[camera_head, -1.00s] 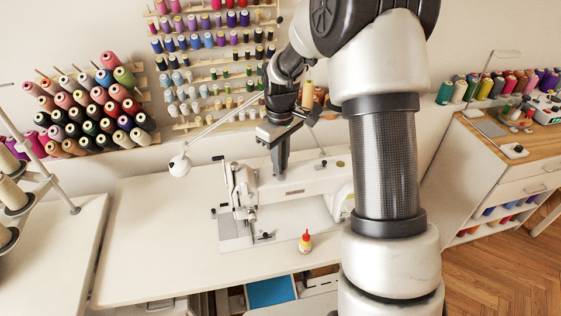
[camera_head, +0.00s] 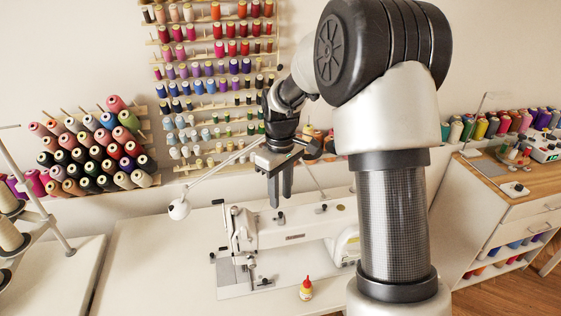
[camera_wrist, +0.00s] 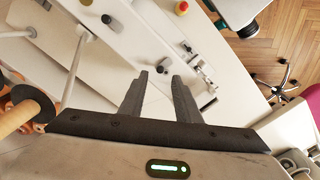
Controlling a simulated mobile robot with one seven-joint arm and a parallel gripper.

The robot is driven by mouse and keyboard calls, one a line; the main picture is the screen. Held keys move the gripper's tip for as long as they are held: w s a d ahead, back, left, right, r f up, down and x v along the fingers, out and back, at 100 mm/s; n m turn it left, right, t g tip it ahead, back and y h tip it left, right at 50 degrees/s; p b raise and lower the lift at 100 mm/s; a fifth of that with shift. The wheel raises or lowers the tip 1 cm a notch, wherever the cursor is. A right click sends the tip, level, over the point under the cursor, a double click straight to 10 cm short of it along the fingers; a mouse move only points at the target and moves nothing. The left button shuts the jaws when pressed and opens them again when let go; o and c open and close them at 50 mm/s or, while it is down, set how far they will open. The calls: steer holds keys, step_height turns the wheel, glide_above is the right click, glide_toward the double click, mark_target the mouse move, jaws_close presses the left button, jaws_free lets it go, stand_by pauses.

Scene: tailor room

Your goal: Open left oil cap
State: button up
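The white sewing machine (camera_head: 300,228) stands on the white table. A small dark cap (camera_head: 280,217) sits on top of its left part, and a second dark cap (camera_head: 322,208) sits further right. In the wrist view, what looks like the left cap (camera_wrist: 160,69) shows between the fingertips in the picture, and the other cap (camera_wrist: 105,18) is at the upper left. My gripper (camera_head: 280,200) points down above the machine's left part, fingers apart and empty. Both fingers also show in the wrist view (camera_wrist: 160,78). The exact height above the cap is hard to tell.
Thread racks (camera_head: 210,75) cover the wall behind. The table's left part (camera_head: 150,265) is clear.

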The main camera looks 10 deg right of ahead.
mark_target(281, 213)
step_height(281, 213, up, 13)
steer(key=shift+f, duration=0.1)
stand_by(0.3)
steer(key=s+r+m+t+p, duration=0.1)
steer(key=s+r+m+t, duration=0.1)
steer(key=s+r, duration=0.35)
steer(key=s+r+m+t+p, duration=0.1)
steer(key=s+r+m, duration=0.15)
steer(key=s, duration=0.65)
steer(key=s+m+t+p, duration=0.1)
steer(key=s+m+t, duration=0.1)
steer(key=s, duration=0.9)
steer(key=shift+f+m+t, duration=0.3)
steer(key=shift+f+m, duration=0.05)
steer(key=shift+f, duration=0.1)
steer(key=shift+s, duration=0.1)
